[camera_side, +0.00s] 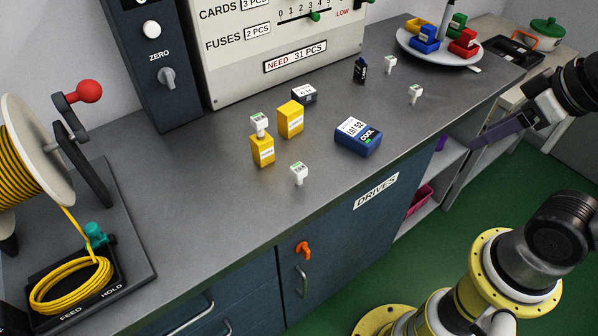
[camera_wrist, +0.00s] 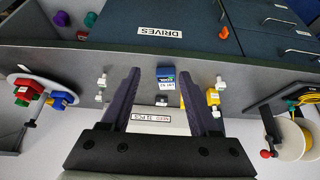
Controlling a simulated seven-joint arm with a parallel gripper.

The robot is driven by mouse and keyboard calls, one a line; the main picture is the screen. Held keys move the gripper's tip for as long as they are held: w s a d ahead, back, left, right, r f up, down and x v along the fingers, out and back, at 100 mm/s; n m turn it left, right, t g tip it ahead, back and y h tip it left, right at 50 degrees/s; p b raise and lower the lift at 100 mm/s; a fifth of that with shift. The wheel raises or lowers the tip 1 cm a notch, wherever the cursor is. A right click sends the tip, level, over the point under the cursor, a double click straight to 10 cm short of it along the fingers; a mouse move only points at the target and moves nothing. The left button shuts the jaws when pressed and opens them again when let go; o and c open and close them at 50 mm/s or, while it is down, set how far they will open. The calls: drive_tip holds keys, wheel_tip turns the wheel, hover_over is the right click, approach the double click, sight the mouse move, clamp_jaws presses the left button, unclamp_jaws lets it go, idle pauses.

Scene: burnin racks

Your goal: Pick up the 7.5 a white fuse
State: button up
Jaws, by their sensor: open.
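Several small white fuses are in the side view. One fuse (camera_side: 298,173) stands on the bench at the front, one fuse (camera_side: 259,121) is on top of a yellow block (camera_side: 262,151), and two more, a rear fuse (camera_side: 390,64) and a right fuse (camera_side: 415,93), stand apart on the right. Their ratings are too small to read, so I cannot tell which is 7.5 A. The wrist view shows white fuses to the left (camera_wrist: 101,81) and right (camera_wrist: 220,83) of my fingers. My gripper (camera_wrist: 160,73) is open and empty; its purple fingers (camera_side: 492,128) are at the right, away from the fuses.
A blue box (camera_side: 358,138), a second yellow block (camera_side: 290,119), a dark block (camera_side: 304,93) and a small black bottle-like item (camera_side: 360,70) stand on the bench. A plate (camera_side: 440,55) holds coloured pieces. A counting panel (camera_side: 285,50) stands behind; a cable reel (camera_side: 35,150) is left.

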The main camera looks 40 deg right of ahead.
drive_tip(key=shift+o, duration=0.4)
